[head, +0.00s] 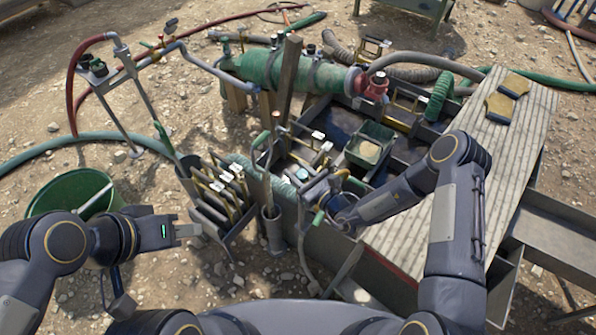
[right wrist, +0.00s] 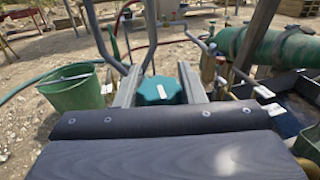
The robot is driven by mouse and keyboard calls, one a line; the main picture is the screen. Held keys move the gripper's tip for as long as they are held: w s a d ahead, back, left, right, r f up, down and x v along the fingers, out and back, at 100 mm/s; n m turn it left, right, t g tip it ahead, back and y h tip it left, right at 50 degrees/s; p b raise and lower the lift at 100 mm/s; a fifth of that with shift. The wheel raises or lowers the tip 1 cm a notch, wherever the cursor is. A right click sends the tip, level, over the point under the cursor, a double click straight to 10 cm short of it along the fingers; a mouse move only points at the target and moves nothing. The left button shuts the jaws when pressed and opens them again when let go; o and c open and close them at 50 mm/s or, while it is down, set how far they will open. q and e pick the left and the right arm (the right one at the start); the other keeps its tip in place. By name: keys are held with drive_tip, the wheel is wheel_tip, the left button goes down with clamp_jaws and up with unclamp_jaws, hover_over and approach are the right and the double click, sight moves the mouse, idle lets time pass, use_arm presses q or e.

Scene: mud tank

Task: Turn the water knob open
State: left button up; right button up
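The teal, rounded water knob (right wrist: 160,91) shows in the right wrist view between the two grey fingers of my right gripper (right wrist: 158,84). The knob fills most of the gap, and a finger stands on either side. I cannot tell whether they press on it. In the head view my right gripper (head: 337,203) is low among the pipes and valve handles at the centre, and its fingertips are mostly hidden. My left gripper (head: 188,231) is at the left, apart from everything, with nothing visible in it. Its fingers show as one block.
A green bucket (head: 70,190) stands at the left. A green cylinder (head: 290,72) lies behind a wooden post (head: 287,85). Metal frames with handles (head: 222,190) crowd the centre. A ribbed board (head: 480,145) with yellow-black pads lies at the right. Hoses cross the gravel.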

drive_tip(key=c, duration=0.5)
